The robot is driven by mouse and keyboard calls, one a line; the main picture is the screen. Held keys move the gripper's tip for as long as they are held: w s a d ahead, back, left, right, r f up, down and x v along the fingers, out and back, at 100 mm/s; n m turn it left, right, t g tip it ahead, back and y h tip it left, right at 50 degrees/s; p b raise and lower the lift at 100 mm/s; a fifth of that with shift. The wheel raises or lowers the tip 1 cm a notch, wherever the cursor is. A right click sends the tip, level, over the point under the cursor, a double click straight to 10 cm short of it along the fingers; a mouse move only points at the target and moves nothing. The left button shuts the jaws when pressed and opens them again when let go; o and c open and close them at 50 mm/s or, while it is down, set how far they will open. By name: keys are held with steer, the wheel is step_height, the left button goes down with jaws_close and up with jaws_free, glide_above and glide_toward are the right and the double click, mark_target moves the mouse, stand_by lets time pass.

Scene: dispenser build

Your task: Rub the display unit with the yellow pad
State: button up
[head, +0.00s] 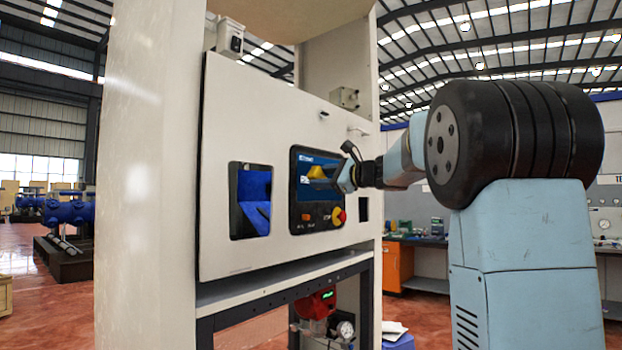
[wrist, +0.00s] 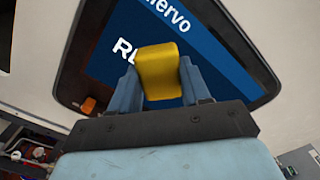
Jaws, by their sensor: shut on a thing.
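The display unit (head: 304,210) is a black-framed panel with a blue screen, set in the white cabinet front. In the wrist view the display unit (wrist: 215,45) fills the upper part, with white lettering on blue. My gripper (head: 328,174) is in front of the screen and shut on the yellow pad (head: 317,172). In the wrist view the yellow pad (wrist: 158,72) sits between the fingers of my gripper (wrist: 160,85) and covers part of the lettering. I cannot tell whether the pad touches the screen.
A red and yellow knob (head: 339,216) sits at the display's lower right corner. A dark opening with a blue inside (head: 250,200) is left of the display. A wide white post (head: 150,170) stands at the cabinet's left. A red gauge device (head: 316,303) is below.

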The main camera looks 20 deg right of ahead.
mark_target(305, 177)
steer(key=w+d, duration=0.4)
steer(key=d, duration=0.2)
steer(key=shift+w, duration=0.35)
stand_by(0.6)
steer(key=shift+s+a, duration=1.15)
steer(key=shift+a, duration=0.35)
steer(key=shift+s+a, duration=1.15)
steer(key=shift+a, duration=0.3)
steer(key=shift+s+a, duration=0.55)
steer(key=shift+a, duration=0.3)
steer(key=shift+s+a, duration=0.5)
steer(key=shift+a, duration=0.3)
steer(key=v, duration=0.6)
